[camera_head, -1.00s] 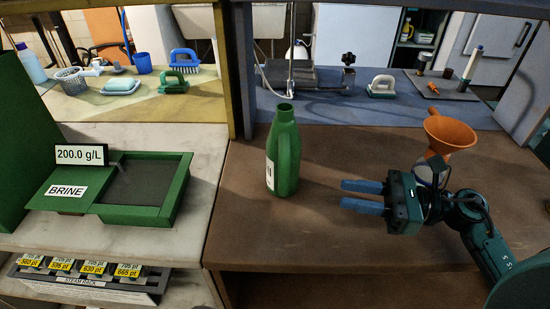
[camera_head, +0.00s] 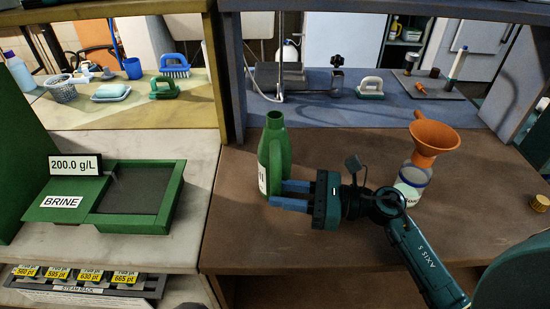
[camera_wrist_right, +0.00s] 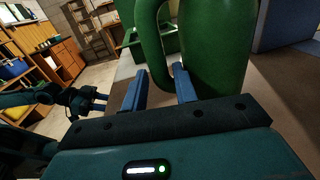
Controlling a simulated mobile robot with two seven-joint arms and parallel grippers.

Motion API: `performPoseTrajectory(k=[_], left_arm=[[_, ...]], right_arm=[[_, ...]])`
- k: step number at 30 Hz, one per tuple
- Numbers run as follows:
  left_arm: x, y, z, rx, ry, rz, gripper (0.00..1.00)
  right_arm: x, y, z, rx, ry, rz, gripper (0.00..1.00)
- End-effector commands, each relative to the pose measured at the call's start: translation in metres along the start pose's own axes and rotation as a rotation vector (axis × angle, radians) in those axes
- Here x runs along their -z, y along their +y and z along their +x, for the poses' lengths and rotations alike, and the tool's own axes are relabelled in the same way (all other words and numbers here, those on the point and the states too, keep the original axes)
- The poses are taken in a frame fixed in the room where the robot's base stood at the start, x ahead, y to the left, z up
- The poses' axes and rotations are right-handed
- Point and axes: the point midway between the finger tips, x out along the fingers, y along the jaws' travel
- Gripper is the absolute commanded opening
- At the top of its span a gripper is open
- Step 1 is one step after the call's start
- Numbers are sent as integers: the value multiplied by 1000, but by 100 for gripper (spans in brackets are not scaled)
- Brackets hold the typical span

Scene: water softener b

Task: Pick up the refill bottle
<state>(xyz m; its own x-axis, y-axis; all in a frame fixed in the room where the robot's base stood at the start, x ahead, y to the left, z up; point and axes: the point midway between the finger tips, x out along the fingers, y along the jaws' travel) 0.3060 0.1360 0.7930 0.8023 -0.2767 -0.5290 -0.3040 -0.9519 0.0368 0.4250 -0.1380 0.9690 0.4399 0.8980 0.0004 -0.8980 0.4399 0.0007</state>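The green refill bottle (camera_head: 274,150) stands upright and open-topped near the left side of the brown bench, with a white label on its left side. My right gripper (camera_head: 280,194) is open beside the bottle's right side, its blue fingers pointing left at its lower part. In the right wrist view the bottle (camera_wrist_right: 222,45) fills the top, and its handle loop lies ahead of the right gripper (camera_wrist_right: 160,82), roughly between the fingertips; contact cannot be told. My left gripper (camera_wrist_right: 98,102) shows small at the left of the wrist view; its opening is too small to judge.
An orange funnel (camera_head: 434,136) sits on a labelled jar (camera_head: 412,182) behind my right arm. A green brine tray (camera_head: 136,200) stands on the pale counter at left. A blue-grey post (camera_head: 230,80) rises behind the bottle. The bench's front left is clear.

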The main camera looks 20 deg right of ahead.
Motion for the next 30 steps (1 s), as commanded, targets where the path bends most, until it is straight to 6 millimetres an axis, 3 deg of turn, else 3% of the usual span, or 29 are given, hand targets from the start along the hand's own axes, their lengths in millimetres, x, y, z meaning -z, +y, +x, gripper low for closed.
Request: performPoseTrajectory(k=[4,12,23,30], left_arm=[[-4,-3,-1,14,-22,-11,37],[-5,-4,1,14,-24,-12,37],[-4,-3,1,13,-22,-11,37],[-3,-2,0,12,-20,-11,37]], right_arm=[[-2,0,17,1,-1,-1,29],[0,0,20,1,0,-1,29],[0,0,20,1,1,-1,0],[0,0,20,1,1,-1,0]])
